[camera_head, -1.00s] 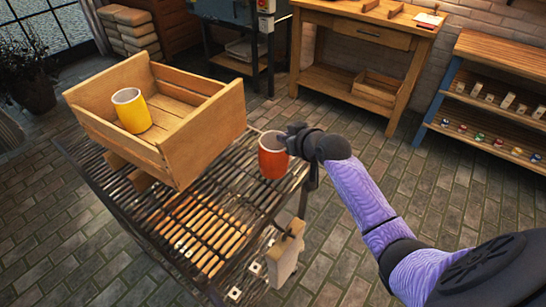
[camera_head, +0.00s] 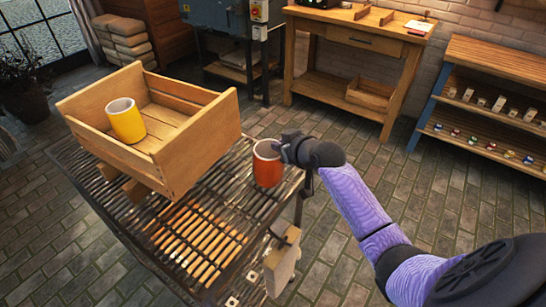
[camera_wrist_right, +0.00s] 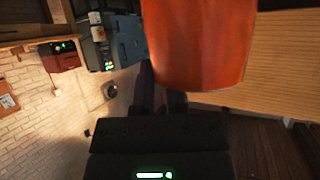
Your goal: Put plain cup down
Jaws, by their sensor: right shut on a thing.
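A plain orange-red cup (camera_head: 267,166) is upright in my right gripper (camera_head: 284,152), at the rack's far right corner, just right of the wooden crate. My right gripper is shut on the cup's right side. I cannot tell whether the cup's base touches the slatted metal rack (camera_head: 152,212). In the right wrist view the cup (camera_wrist_right: 195,45) fills the upper middle, and part of it is cut off by the top edge. A yellow cup (camera_head: 127,122) with a pale rim stands inside the crate (camera_head: 205,150). My left gripper is not in view.
The crate fills the rack's far left part. A workbench (camera_head: 350,35) and a shelf unit (camera_head: 490,95) stand behind. The near part of the rack top looks clear.

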